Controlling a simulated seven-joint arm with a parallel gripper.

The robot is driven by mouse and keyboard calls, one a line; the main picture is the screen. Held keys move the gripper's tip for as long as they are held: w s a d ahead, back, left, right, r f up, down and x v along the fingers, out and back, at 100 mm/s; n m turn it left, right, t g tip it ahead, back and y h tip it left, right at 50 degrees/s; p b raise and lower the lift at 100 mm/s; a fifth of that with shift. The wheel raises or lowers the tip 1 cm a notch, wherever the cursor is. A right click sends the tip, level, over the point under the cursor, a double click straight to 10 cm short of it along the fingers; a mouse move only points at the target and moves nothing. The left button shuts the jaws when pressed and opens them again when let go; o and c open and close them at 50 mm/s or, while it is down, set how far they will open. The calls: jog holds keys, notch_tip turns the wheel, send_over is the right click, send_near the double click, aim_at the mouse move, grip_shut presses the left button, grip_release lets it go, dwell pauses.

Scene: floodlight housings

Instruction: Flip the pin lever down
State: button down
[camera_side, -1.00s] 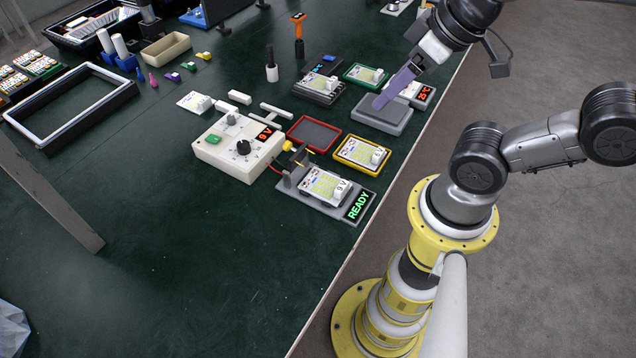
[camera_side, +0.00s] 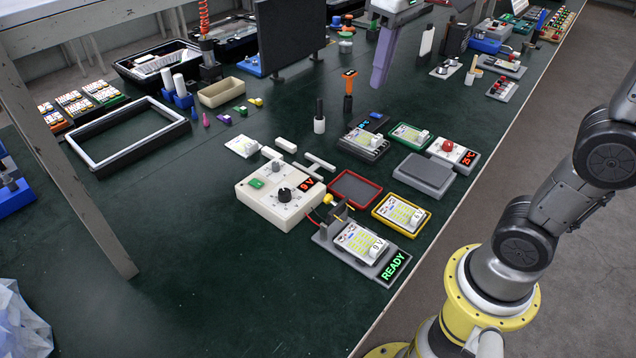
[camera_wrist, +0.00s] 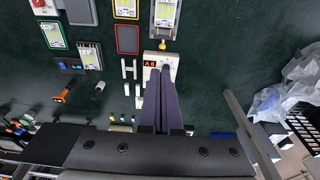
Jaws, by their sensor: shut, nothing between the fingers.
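The test fixture (camera_side: 321,238) is a grey base with a lit green READY display (camera_side: 394,266). It holds a white board (camera_side: 358,240) with yellow parts and a 9 V label. The pin lever (camera_side: 328,199), with a yellow knob and dark arm, stands at the fixture's back left end. A yellow spot, likely its knob, shows in the wrist view (camera_wrist: 162,44). My gripper (camera_side: 379,86) has long purple fingers, closed together and empty. It is high above the table, behind the fixture and apart from the lever. In the wrist view my fingers (camera_wrist: 160,68) overlap the white power box.
The white power box (camera_side: 256,207) reads 9 V and stands left of the fixture. A red-rimmed tray (camera_side: 354,188), a yellow-rimmed tray (camera_side: 427,217) and a grey pad (camera_side: 424,172) lie nearby. A dark upright panel (camera_side: 290,40) stands at the back. The table's front left is clear.

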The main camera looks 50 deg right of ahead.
jog(key=w+a+f+g, duration=0.1)
jog(key=w+f+g, duration=0.5)
jog(key=w+f, duration=1.3)
jog(key=shift+a, duration=0.4)
jog(key=shift+f, duration=0.1)
jog(key=x, duration=1)
jog(key=shift+s+d, duration=0.15)
jog(key=shift+s, duration=0.05)
jog(key=shift+s+f, duration=0.35)
jog(key=shift+s, duration=0.5)
jog(key=shift+s+f, duration=0.35)
jog(key=shift+s, duration=0.55)
